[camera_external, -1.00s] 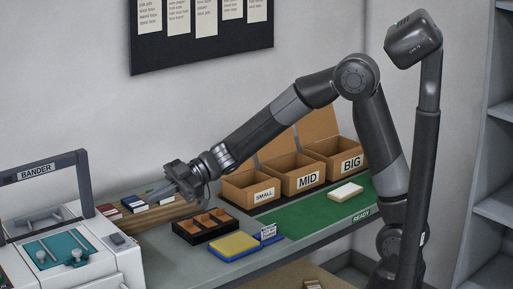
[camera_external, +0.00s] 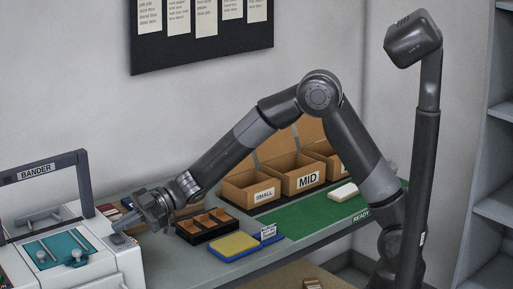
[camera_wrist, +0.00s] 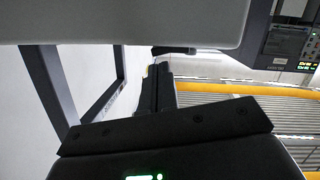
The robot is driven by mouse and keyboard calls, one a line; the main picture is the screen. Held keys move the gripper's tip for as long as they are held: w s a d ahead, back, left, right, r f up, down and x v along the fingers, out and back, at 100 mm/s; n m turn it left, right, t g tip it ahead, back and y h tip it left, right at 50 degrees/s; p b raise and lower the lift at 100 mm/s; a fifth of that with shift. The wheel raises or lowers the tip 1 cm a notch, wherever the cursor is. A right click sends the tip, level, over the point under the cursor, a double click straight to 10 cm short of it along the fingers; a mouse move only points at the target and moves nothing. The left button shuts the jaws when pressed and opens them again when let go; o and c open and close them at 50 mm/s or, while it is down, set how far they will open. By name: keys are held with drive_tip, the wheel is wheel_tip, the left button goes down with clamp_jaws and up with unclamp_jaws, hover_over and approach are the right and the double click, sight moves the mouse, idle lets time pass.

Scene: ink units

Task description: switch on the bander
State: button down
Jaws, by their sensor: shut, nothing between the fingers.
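The bander (camera_external: 126,264) is a pale machine at the left of the external view. It has a dark upright frame labelled BANDER, a teal plate (camera_external: 52,248) and a small grey block (camera_external: 121,241) on its right top edge. My gripper (camera_external: 120,224) is shut and empty, just above this block, pointing left and down. I cannot tell whether it touches the bander. In the wrist view my dark fingers (camera_wrist: 156,88) reach up the middle, and part of the bander's frame (camera_wrist: 55,85) shows at the left. No switch is clearly visible.
A black divided tray (camera_external: 207,226), a yellow-topped blue pad (camera_external: 233,246) and a small blue-and-white sign (camera_external: 268,234) lie right of the gripper on the grey bench. Cardboard boxes marked SMALL (camera_external: 250,190) and MID (camera_external: 300,175) stand behind a green mat (camera_external: 310,222).

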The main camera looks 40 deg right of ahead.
drive_tip(key=shift+f, duration=0.15)
drive_tip(key=shift+w+f+m, duration=0.3)
drive_tip(key=shift+f+m, duration=0.1)
drive_tip(key=shift+s, duration=0.1)
drive_tip(key=shift+r, duration=0.4)
drive_tip(key=d+r, duration=0.5)
drive_tip(key=d, duration=0.4)
drive_tip(key=shift+d+r, duration=0.35)
